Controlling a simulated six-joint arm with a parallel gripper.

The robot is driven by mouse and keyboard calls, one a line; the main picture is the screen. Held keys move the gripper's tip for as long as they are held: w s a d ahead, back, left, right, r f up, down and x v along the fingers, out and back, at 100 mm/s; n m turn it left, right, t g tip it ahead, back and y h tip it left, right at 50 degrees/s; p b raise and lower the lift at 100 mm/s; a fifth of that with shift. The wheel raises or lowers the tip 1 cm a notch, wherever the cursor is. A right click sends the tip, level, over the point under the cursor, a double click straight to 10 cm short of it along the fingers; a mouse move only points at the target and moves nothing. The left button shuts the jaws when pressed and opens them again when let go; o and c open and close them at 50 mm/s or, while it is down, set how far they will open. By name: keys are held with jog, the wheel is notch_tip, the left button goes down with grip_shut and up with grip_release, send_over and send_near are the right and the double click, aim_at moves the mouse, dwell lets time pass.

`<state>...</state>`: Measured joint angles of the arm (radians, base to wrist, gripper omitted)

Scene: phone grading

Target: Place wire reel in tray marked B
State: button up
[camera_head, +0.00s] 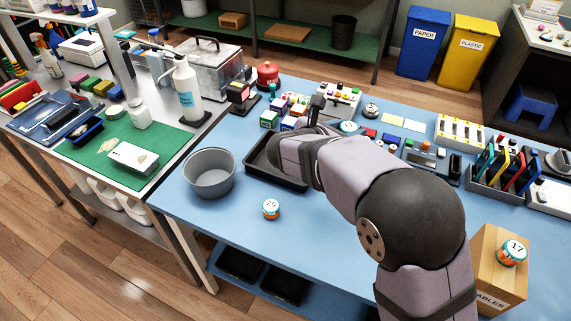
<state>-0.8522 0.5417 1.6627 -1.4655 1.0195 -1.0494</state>
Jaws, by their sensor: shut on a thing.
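My arm reaches from the lower right over the blue table, and its dark wrist (318,131) is above the right part of a black tray (268,178). I cannot make out a tray marked B. A small round item marked 29 (271,209) stands on the table in front of the tray. I cannot clearly pick out a wire reel.
A grey round bin (209,173) stands left of the tray. Several small coloured boxes (288,123) stand behind it. A cardboard box (499,262) at the right bears an item marked 17 (512,252). The table's front left is clear.

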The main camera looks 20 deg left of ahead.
jog(key=a+r+n+y+b, duration=0.3)
jog(key=a+n+y+b, duration=0.3)
jog(key=a, duration=1.1)
jog(key=shift+t+y, duration=0.3)
jog(key=shift+y, duration=0.1)
jog(key=shift+w+a+f+p, duration=0.1)
jog(key=shift+w+f+p, duration=0.1)
jog(key=shift+f, duration=4.9)
jog(key=shift+w+a+f+p, duration=0.1)
jog(key=shift+f+p, duration=0.05)
jog(key=shift+f, duration=4.95)
jog(key=shift+f, duration=0.15)
jog(key=o, duration=1)
